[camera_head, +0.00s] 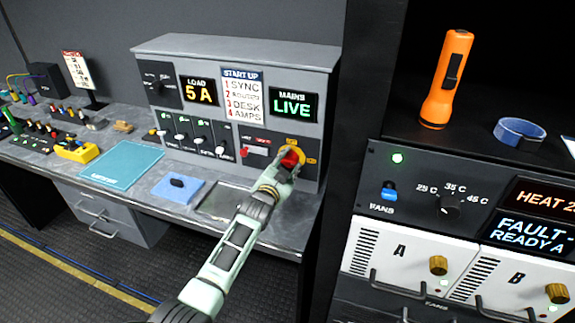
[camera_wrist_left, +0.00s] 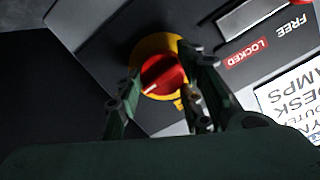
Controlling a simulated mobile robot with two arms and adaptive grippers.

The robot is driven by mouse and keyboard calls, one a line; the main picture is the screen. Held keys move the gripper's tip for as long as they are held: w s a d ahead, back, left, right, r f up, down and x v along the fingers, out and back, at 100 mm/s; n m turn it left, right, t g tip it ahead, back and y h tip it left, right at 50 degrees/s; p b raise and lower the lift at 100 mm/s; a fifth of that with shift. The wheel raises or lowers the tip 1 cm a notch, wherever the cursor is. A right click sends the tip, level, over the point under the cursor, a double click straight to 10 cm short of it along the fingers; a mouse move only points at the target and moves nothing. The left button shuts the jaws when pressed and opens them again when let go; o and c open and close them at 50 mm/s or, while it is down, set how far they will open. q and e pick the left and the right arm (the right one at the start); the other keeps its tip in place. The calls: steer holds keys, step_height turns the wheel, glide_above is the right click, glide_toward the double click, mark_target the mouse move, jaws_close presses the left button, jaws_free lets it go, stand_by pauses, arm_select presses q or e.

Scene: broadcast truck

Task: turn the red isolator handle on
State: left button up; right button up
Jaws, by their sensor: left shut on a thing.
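The red isolator handle (camera_wrist_left: 163,75) is a round red knob with a white mark, set on a yellow disc (camera_wrist_left: 150,44). In the head view the red handle (camera_head: 290,158) sits at the lower right of the grey control panel (camera_head: 235,62), partly hidden by my gripper. My left gripper (camera_head: 280,172) reaches it from the front, and its fingers (camera_wrist_left: 158,92) stand on either side of the handle, shut on it. The display above reads MAINS LIVE (camera_head: 292,105). My right gripper is not in view.
Left of the handle is a lever with a red end (camera_head: 246,152), near a LOCKED label (camera_wrist_left: 246,54). A dark rack post (camera_head: 362,90) stands close on the right.

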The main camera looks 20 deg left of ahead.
arm_select(q)
steer(key=shift+s+d+f+m, duration=0.15)
steer(key=shift+d+f+m, duration=0.05)
steer(key=shift+f+m, duration=0.3)
steer(key=o, duration=1)
steer(key=shift+d+r, duration=0.1)
steer(key=shift+o, duration=0.2)
steer(key=shift+r, duration=0.1)
steer(key=shift+s+a+r, duration=0.1)
steer(key=shift+s+a, duration=0.15)
steer(key=shift+s, duration=0.1)
steer(key=s+r, duration=0.1)
steer(key=s, duration=1)
steer(key=shift+o, duration=0.3)
